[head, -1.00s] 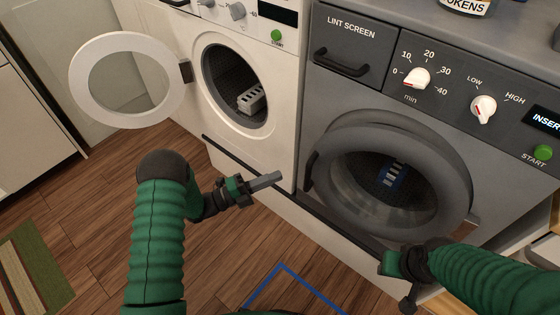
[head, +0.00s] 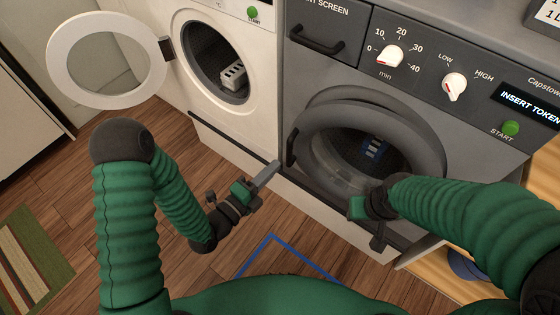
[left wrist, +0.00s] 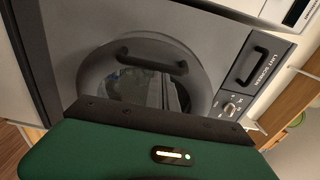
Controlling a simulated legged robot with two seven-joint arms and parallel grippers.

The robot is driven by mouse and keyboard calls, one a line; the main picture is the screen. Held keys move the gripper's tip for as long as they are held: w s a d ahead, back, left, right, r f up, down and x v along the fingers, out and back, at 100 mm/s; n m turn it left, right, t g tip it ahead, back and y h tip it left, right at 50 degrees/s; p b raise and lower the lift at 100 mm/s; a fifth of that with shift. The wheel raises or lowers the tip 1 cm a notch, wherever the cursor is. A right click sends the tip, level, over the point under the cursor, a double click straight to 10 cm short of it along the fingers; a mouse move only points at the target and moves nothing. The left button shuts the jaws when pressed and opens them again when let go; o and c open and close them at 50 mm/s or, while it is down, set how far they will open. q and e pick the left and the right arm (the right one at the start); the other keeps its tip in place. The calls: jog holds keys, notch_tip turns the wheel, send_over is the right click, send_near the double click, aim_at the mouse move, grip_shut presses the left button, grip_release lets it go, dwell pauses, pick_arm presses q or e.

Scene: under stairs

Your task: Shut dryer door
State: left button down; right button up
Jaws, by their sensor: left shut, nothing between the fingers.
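The grey dryer has a round grey door (head: 428,140) with a glass window and a dark handle (head: 291,147) on its left edge. The door stands slightly ajar, its ring offset from the rim behind it. My left gripper (head: 266,176) is shut and empty, just left of and below the handle. I cannot tell whether it touches the door. My right gripper (head: 366,208) is at the lower part of the door and covers some of it; its jaws are unclear. In the left wrist view the door (left wrist: 95,72) and handle (left wrist: 150,62) show ahead.
A white washer (head: 205,112) stands left of the dryer, its round door (head: 62,58) swung wide open to the left. A white slotted block (head: 232,76) lies inside it. A blue outline (head: 272,238) marks the wooden floor. A striped rug (head: 28,262) lies at left.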

aim_at(287, 153)
pick_arm(q)
jog(key=shift+x, duration=1.85)
jog(key=shift+w, duration=0.15)
